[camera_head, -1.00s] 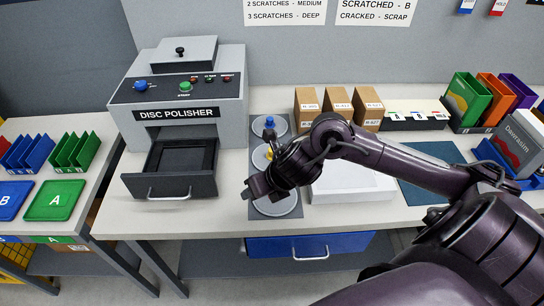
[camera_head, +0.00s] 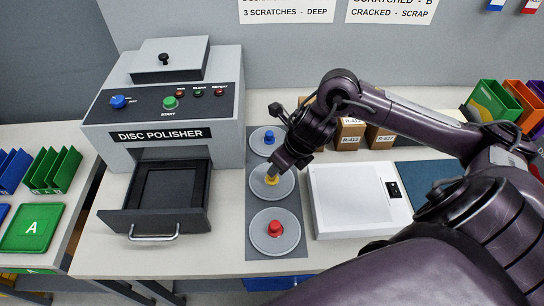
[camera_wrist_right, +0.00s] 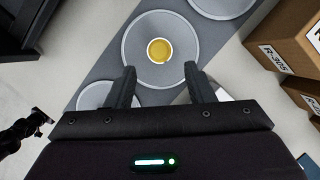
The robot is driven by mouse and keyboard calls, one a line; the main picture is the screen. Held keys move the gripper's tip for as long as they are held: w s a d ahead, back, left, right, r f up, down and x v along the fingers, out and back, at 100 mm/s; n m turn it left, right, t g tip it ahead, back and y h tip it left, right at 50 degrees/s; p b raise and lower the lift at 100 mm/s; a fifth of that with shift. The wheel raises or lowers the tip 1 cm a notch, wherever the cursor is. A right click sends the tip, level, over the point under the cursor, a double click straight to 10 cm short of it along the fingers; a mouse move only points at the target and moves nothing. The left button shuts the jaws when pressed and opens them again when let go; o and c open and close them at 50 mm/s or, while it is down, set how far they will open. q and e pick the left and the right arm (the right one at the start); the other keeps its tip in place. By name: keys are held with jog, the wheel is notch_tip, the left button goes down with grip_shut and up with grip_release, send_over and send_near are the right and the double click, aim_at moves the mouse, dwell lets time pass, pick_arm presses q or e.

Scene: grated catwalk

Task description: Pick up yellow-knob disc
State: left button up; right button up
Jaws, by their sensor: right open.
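The yellow-knob disc (camera_head: 257,183) is a round grey plate with a yellow knob (camera_head: 271,177) at its centre. It lies in the middle of a dark grey mat (camera_head: 260,246), between the blue-knob disc (camera_head: 264,148) and the red-knob disc (camera_head: 278,239). My right gripper (camera_head: 276,172) is over the yellow-knob disc, close to the knob. In the right wrist view, the open, empty fingers of the gripper (camera_wrist_right: 161,82) point at the disc (camera_wrist_right: 144,70), with the yellow knob (camera_wrist_right: 159,50) ahead and between their lines. My left gripper is not in view.
The disc polisher (camera_head: 165,125) stands left of the mat with its drawer (camera_head: 160,204) pulled out. A white flat device (camera_head: 350,200) lies to the right. Cardboard boxes (camera_head: 350,135) stand behind it. Green trays (camera_head: 35,229) are at the far left.

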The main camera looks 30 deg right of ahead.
aim_at(278, 188)
jog(key=shift+w+a+f, duration=0.1)
jog(key=shift+a+f, duration=0.05)
jog(key=shift+f, duration=0.3)
jog(key=shift+w+a+f+p, duration=0.15)
jog(key=shift+a+f+p, duration=0.2)
jog(key=shift+f, duration=0.3)
jog(key=x, duration=0.4)
jog(key=shift+w+d+r+p, duration=0.1)
jog(key=shift+w+d+p, duration=0.15)
jog(key=shift+d+p, duration=0.1)
jog(key=shift+w, duration=0.15)
jog(key=shift+a, duration=0.1)
jog(key=c, duration=0.8)
jog(key=shift+c, duration=1.2)
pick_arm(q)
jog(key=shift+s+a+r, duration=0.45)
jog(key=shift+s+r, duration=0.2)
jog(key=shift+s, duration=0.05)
pick_arm(e)
grip_shut()
